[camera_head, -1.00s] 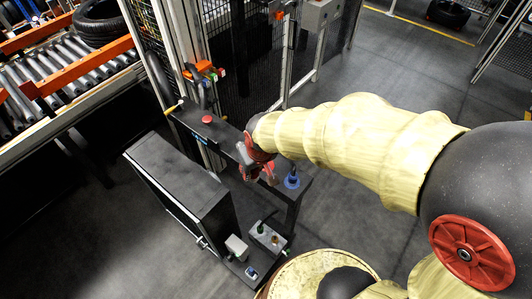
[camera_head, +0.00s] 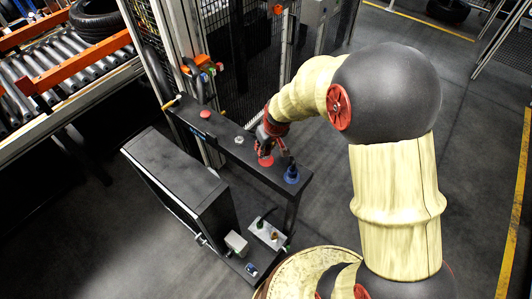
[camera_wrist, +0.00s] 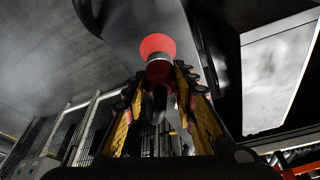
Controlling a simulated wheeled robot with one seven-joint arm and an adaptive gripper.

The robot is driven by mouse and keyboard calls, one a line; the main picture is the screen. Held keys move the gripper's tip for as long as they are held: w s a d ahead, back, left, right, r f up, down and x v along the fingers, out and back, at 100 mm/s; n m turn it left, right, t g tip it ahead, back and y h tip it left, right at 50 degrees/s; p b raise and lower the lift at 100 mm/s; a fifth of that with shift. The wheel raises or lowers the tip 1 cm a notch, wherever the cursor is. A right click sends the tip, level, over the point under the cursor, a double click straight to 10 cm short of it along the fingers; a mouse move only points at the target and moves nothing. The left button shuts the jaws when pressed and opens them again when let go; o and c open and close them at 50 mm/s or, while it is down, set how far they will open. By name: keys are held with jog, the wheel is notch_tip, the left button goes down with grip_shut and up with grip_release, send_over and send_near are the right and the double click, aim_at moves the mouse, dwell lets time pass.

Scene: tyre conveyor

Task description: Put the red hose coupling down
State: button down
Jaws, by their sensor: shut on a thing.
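The red hose coupling (camera_head: 265,160) is at my gripper's tip, over the right part of the narrow black bench top. In the wrist view its round red face (camera_wrist: 158,46) and a pale metal collar show between the fingertips. My gripper (camera_head: 264,147) points down at the bench and is shut on the coupling; it also shows in the wrist view (camera_wrist: 160,82). I cannot tell whether the coupling touches the bench top (camera_head: 222,134). A blue coupling (camera_head: 291,173) stands upright just to its right, near the bench end.
A silver fitting (camera_head: 239,140) and a red knob-like piece (camera_head: 205,114) sit farther left on the bench. A black cabinet (camera_head: 172,172) stands in front. A mesh fence (camera_head: 240,45) is behind, and a roller conveyor (camera_head: 62,62) with a tyre (camera_head: 97,22) is at left.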

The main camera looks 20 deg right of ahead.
aim_at(266, 153)
jog(key=shift+s+x, duration=0.15)
jog(key=shift+x, duration=0.65)
jog(key=shift+s+x, duration=0.15)
jog(key=shift+x, duration=0.65)
jog(key=shift+d+f, duration=0.15)
jog(key=shift+d, duration=0.05)
jog(key=shift+f+b, duration=0.15)
jog(key=shift+b, duration=0.2)
jog(key=c, duration=1.5)
grip_release()
jog(key=shift+o, duration=0.2)
